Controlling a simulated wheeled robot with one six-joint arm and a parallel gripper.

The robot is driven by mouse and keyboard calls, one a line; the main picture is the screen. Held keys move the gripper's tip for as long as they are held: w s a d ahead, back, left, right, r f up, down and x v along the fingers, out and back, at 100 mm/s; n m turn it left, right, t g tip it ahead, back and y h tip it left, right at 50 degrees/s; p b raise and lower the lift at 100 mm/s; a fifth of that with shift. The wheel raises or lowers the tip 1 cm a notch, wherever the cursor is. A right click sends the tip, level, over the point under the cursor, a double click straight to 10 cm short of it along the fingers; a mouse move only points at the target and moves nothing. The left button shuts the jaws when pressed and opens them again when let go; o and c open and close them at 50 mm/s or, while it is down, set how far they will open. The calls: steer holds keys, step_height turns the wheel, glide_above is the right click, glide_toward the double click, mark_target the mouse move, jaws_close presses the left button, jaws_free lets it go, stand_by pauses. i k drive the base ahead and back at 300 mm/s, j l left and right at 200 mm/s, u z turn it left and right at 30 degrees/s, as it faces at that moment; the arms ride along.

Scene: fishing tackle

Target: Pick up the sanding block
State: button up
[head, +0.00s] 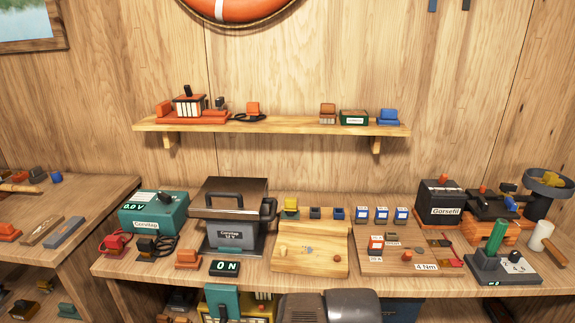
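I cannot tell for sure which thing is the sanding block. On the left bench lie two long blocks side by side: a brown and grey one (42,230) and a blue-grey one (64,232). A small block with a reddish-brown top and a pale, striped lower part (327,114) stands on the wall shelf. None of these is touched by anything of mine. My gripper is not in view; a dark grey rounded shape at the bottom middle seems to be part of my arm.
The main bench (118,262) is crowded: a teal meter box (152,214), a dark lidded machine (231,228), a wooden board (310,262), a black battery box (438,200) and a green-handled device (497,240). The shelf (290,125) has bare stretches. A gap separates the benches.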

mark_target(188, 260)
steer(key=i+j+u, duration=0.1)
steer(key=j+u, duration=0.15)
steer(key=j, duration=0.2)
steer(key=i+j+u, duration=0.4)
steer(key=j+u, duration=0.15)
steer(key=j, duration=0.25)
steer(key=i+j+u, duration=0.25)
steer(key=j, duration=0.1)
